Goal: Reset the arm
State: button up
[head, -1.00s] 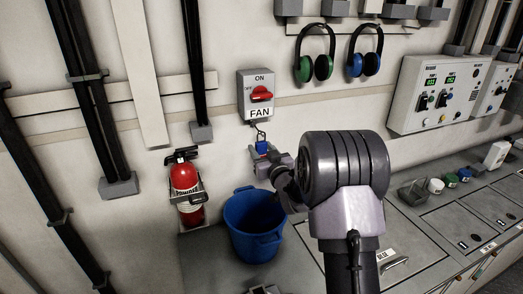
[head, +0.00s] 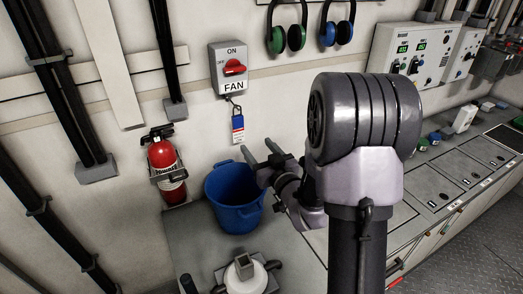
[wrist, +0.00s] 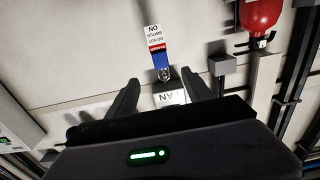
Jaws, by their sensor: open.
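My gripper (head: 259,150) is open and empty, its two fingers pointing at the wall, to the lower right of the fan switch box. In the wrist view my gripper (wrist: 162,80) shows its fingers spread, with nothing between them. The grey FAN switch box (head: 241,86) is on the wall, its red handle (head: 235,67) lying crosswise. A blue padlock with a tag (head: 237,124) hangs below the box on its shackle, apart from my fingers. The tag (wrist: 157,50) shows upside down in the wrist view, beyond the fingers, with part of the box label.
A blue bucket (head: 236,192) stands on the bench just below my gripper. A red fire extinguisher (head: 163,160) hangs to the left. Ear defenders (head: 288,38) hang above right, and a control panel (head: 417,50) is at the right. A white round fixture (head: 246,280) is in front.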

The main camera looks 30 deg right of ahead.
jog(key=s+a+r+m+g+h, duration=0.3)
jog(key=s+r+m+g, duration=0.15)
jog(key=s, duration=0.25)
jog(key=s+a+g+y, duration=0.2)
jog(key=s+a+g, duration=0.2)
jog(key=s+a, duration=0.3)
jog(key=s+a+g+y, duration=0.3)
jog(key=s+a, duration=0.5)
jog(key=s, duration=0.8)
jog(key=shift+r+g, duration=0.15)
jog(key=shift+g, duration=0.2)
jog(key=shift+w+d, duration=0.1)
